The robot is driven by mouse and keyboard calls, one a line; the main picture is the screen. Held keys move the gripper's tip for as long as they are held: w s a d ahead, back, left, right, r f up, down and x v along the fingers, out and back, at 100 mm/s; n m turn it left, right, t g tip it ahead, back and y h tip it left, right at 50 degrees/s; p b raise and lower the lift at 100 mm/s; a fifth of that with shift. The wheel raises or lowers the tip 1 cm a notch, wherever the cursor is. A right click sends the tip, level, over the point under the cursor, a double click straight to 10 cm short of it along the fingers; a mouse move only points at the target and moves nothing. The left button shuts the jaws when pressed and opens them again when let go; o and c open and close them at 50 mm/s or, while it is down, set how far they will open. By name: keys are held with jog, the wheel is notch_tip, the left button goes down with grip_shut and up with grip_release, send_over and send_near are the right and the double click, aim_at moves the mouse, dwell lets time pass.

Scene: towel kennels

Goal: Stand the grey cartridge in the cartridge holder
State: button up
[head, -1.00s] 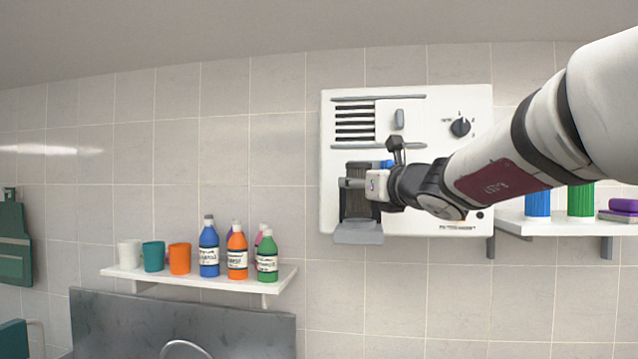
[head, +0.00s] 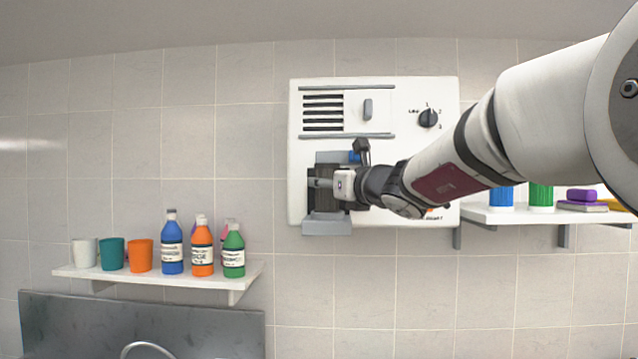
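A white wall unit (head: 302,150) has an opening with a dark ribbed face (head: 325,200) and a grey ledge (head: 327,224) sticking out below it. My gripper (head: 320,182) is in front of this opening, its fingers pointing left across the dark face. Whether the dark face is the grey cartridge or the inside of the opening cannot be told. I see the fingers from the side, so whether they are apart or closed on something cannot be told. A small blue part (head: 355,156) shows above my gripper. I cannot make out a cartridge holder for certain.
A right shelf (head: 480,214) holds a blue item (head: 501,196), a green item (head: 541,196) and a purple block (head: 581,194). A left shelf (head: 160,278) holds cups and bottles above a grey metal panel (head: 140,325). The unit has a dial (head: 428,118).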

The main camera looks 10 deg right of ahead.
jog(key=shift+f, duration=0.2)
jog(key=o, duration=1.3)
jog(key=v, duration=1.2)
jog(key=shift+f, duration=0.1)
